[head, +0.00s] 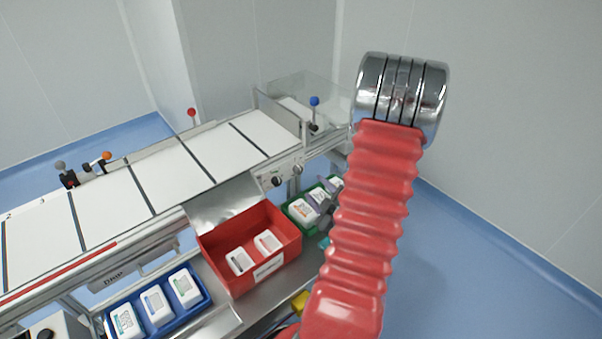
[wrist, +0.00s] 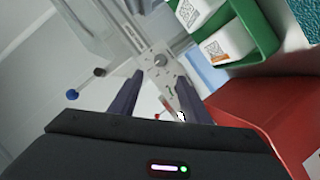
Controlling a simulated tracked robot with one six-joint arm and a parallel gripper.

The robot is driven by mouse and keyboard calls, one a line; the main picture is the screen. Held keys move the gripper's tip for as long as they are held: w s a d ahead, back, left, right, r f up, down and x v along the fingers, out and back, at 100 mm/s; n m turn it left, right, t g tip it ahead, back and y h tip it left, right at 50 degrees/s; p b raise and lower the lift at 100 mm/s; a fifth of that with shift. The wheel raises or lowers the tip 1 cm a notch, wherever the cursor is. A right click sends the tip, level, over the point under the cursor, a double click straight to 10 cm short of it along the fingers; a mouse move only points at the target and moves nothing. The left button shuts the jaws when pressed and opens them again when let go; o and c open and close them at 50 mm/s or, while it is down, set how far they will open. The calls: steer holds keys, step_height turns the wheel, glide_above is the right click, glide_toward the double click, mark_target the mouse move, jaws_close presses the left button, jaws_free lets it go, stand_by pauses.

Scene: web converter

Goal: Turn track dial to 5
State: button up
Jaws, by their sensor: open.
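A small grey control panel (head: 284,176) on the conveyor's front rail carries two dials. One is a dark dial (head: 277,182) on the left, the other a lighter dial (head: 298,170) on the right. I cannot read which is the track dial or its setting. In the wrist view the panel (wrist: 167,77) shows beyond my gripper (wrist: 160,77). The fingers are apart with nothing between them. One round grey dial (wrist: 160,60) shows past the fingertips, and another dial (wrist: 181,117) shows between the fingers, near the right one. Neither appears gripped.
A red bin (head: 240,250) with white packs stands below the panel, and its wall (wrist: 262,115) is close right in the wrist view. A green bin (head: 313,205) is beside it and a blue bin (head: 158,302) at front left. A blue-knobbed lever (head: 314,102) stands on the conveyor.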

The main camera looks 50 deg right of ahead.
mark_target(299, 171)
steer(key=x, duration=1.3)
steer(key=shift+c, duration=0.5)
steer(key=c, duration=0.9)
steer(key=shift+d, duration=0.1)
steer(key=shift+c, duration=0.2)
